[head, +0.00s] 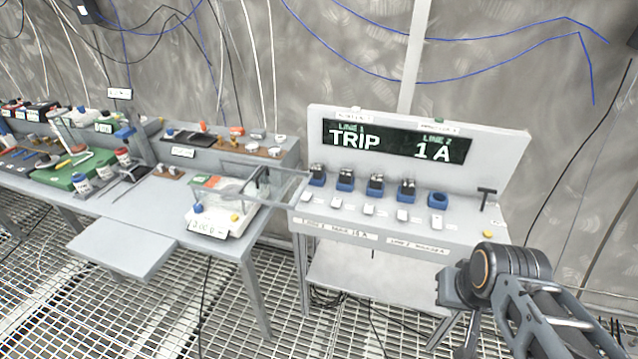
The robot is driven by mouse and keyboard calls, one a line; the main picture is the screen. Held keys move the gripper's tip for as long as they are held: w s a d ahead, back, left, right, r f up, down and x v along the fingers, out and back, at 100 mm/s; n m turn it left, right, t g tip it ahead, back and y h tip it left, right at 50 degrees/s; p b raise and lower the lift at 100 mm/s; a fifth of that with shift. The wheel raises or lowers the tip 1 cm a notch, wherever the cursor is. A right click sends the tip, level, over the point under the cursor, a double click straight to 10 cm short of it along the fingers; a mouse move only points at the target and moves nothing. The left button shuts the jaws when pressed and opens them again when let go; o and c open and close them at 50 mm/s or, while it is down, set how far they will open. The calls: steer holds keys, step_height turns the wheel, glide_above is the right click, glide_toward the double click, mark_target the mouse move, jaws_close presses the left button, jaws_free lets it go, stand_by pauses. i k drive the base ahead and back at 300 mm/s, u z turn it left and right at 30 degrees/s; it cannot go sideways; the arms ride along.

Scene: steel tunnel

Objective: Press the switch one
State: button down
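A light grey panel bench (420,235) stands right of centre against the wall. Its display (398,141) reads "LINE 1 TRIP" and "LINE 2 1 A". A row of blue-based units, most with dark tops, stands below it; the leftmost is the leftmost blue unit (317,176) and the rightmost is a blue unit without a dark top (438,200). Small white blocks, such as the leftmost white block (308,197), sit in front. I cannot tell which part is switch one. My arm is at the lower right, in front of the bench; its fingertips cannot be made out.
A scale-like device (222,222) with a clear frame stands left of the panel. A long bench (125,205) with bottles and a green case (78,170) runs left. A T-shaped handle (485,198) and yellow button (487,234) are at the panel's right. Grated floor lies in front.

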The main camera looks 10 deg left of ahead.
mark_target(306, 197)
steer(key=u, duration=0.6)
steer(key=i, duration=0.9)
steer(key=u, duration=0.85)
